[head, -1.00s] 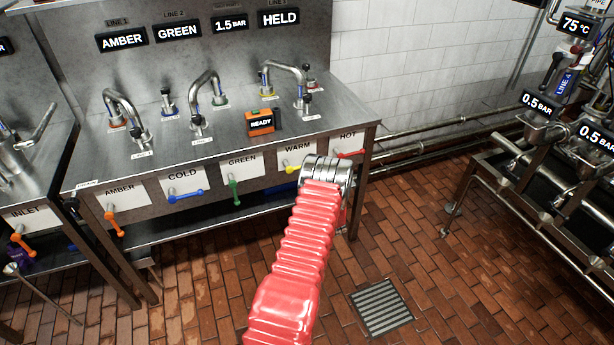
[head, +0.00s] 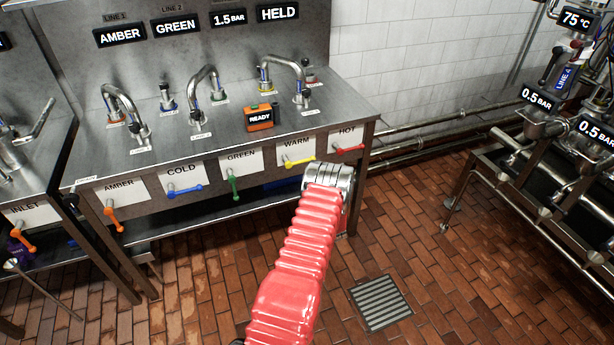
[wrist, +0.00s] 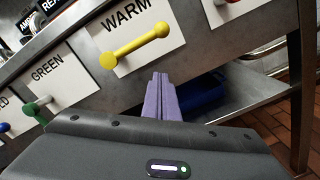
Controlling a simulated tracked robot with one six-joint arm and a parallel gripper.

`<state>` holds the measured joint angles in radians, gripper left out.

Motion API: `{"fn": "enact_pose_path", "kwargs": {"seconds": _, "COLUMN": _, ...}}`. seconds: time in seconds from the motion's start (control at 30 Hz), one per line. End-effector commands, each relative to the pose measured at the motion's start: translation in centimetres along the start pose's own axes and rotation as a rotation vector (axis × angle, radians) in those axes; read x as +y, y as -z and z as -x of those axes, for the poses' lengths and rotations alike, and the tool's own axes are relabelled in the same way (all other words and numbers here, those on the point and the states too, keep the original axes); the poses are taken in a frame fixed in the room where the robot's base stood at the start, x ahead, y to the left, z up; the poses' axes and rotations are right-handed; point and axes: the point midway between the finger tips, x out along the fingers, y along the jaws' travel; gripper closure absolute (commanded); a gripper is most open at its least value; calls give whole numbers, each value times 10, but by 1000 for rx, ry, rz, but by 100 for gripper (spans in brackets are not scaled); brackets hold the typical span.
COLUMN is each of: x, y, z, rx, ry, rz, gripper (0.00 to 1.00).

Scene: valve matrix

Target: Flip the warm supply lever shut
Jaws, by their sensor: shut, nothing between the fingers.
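The warm supply lever is a yellow handle (head: 299,161) on the white WARM card of the bench front. It lies nearly sideways, its right end slightly raised. In the wrist view the yellow lever (wrist: 135,45) runs from a large ball at lower left to a smaller end at upper right. My gripper (wrist: 160,76) shows there as two purple fingers pressed together and empty, just below the lever's middle, with a gap seeming to show between. In the head view my red-sleeved arm and metal cuff hide the fingers.
The red HOT lever (head: 347,149) is close to the right, the green lever (head: 235,188) hangs down to the left. The blue COLD lever (head: 186,191) and orange AMBER lever (head: 113,219) are further left. A bench leg stands to the right. Open brick floor lies in front.

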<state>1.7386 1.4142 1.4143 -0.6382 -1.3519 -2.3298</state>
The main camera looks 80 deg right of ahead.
Motion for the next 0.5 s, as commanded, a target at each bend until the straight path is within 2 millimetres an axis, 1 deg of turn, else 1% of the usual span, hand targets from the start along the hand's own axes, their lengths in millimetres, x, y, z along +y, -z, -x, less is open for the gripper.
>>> {"fn": "enact_pose_path", "kwargs": {"seconds": 0.27, "x": 1, "y": 0, "z": 36, "rx": 2, "ry": -1, "rz": -1, "gripper": 100}}
{"fn": "enact_pose_path", "kwargs": {"seconds": 0.5, "x": 0, "y": 0, "z": 74, "rx": 3, "ry": -2, "rz": -1, "gripper": 100}}
